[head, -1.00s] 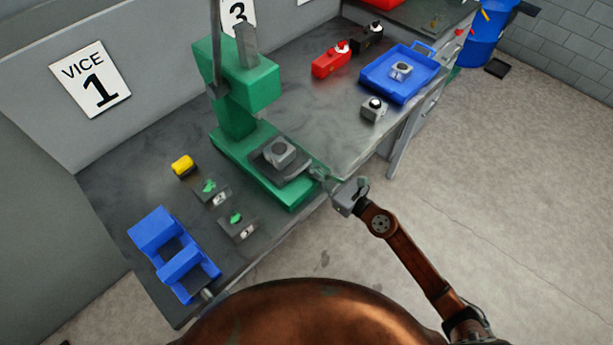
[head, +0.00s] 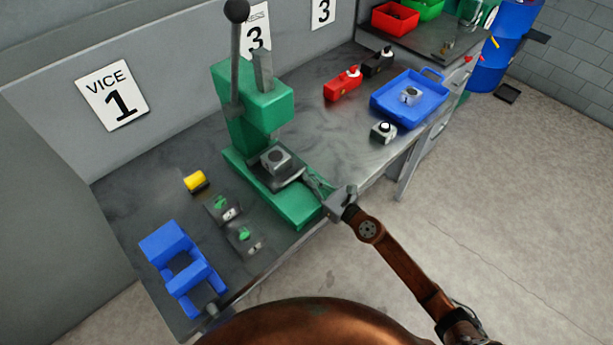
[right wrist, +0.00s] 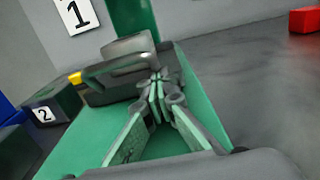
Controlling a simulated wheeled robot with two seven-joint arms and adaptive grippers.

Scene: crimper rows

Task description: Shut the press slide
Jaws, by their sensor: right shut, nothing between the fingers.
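The green press (head: 262,100) stands on the bench, its column also showing at the top of the right wrist view (right wrist: 132,18). Its dark slide plate (head: 290,178) sits on the green base, partly in under the press head, with a grey block (head: 276,160) with a round hole on it. In the right wrist view the slide (right wrist: 105,90) and block (right wrist: 128,46) lie just ahead of the fingers. My right gripper (head: 310,179) is shut and empty, its tips at the slide's front edge; contact is hard to tell. My left gripper is not in view.
A blue vice (head: 180,262), a yellow object (head: 196,181) and small dark blocks with green marks (head: 221,206) lie left of the press. A blue tray (head: 436,106), a red object (head: 342,84) and a grey block (head: 383,131) are to the right. Bench between is clear.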

